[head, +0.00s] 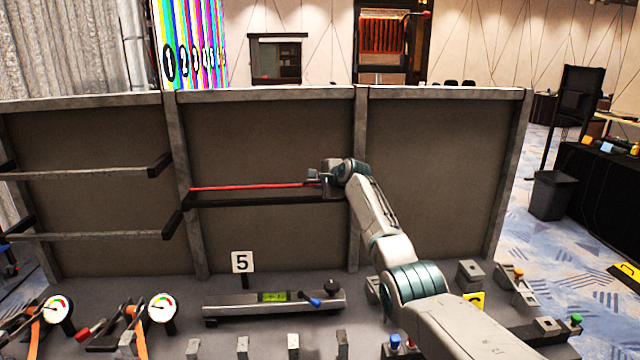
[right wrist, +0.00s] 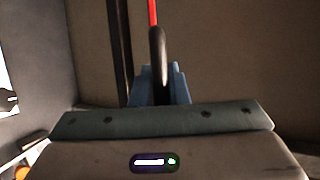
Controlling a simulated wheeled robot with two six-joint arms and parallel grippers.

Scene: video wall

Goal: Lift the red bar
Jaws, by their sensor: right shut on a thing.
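The red bar (head: 250,186) is long and thin and lies level across the middle panel, just above a dark rail (head: 262,199). My right gripper (head: 318,179) is at the bar's right end, shut on its dark end part. In the right wrist view the red bar (right wrist: 152,12) runs away from the gripper (right wrist: 158,88), with its dark end between the fingers. I cannot tell whether the bar touches the rail or is clear of it. My left gripper is not in view.
A bin (head: 552,195) stands on the floor at right.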

